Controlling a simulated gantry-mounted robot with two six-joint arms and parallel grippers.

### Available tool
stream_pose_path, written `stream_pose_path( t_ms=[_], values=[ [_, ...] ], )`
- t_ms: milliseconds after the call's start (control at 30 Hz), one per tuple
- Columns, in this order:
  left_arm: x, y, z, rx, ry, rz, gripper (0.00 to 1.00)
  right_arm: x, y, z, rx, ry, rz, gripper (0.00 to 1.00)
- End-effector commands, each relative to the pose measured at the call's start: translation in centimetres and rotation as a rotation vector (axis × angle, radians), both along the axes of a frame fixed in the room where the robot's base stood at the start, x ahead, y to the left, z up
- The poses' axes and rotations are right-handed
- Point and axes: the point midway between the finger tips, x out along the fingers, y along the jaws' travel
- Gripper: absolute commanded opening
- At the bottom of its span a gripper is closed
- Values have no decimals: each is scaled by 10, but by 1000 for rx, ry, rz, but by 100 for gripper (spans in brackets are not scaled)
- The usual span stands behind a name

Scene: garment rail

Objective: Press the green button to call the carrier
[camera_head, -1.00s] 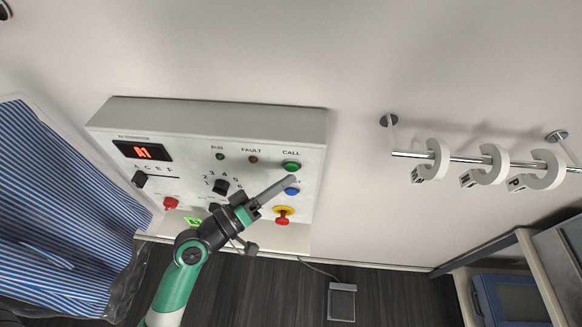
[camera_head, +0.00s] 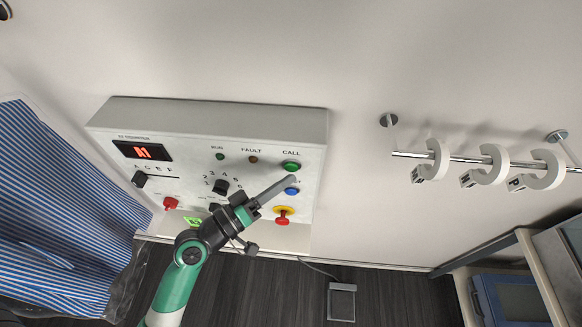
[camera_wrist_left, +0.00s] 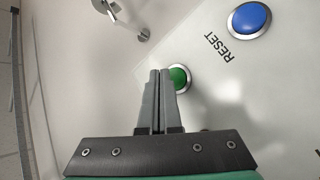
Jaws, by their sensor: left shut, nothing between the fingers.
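The green button (camera_head: 291,166) sits under the word CALL at the upper right of the control panel (camera_head: 270,136). My left gripper (camera_head: 293,178) is shut and empty, its fingertips just below the green button in the head view. In the left wrist view the shut fingers (camera_wrist_left: 160,74) reach up beside the green button (camera_wrist_left: 179,78) and cover part of its left side. I cannot tell whether they touch it. My right gripper is not in view.
A blue RESET button (camera_head: 292,191) and a red knob on a yellow ring (camera_head: 283,215) sit below the green one. A striped shirt (camera_head: 60,215) hangs at the left. A rail (camera_head: 455,160) with white size rings is at the right. The wall between is clear.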

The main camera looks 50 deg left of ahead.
Motion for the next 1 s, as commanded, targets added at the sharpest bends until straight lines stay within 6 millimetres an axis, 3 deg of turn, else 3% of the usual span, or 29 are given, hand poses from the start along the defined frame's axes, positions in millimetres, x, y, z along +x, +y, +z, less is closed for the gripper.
stream_pose_path(
  t_ms=[1000],
  values=[
    [8,7,0,0,0,0,0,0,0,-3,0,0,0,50]
  ],
)
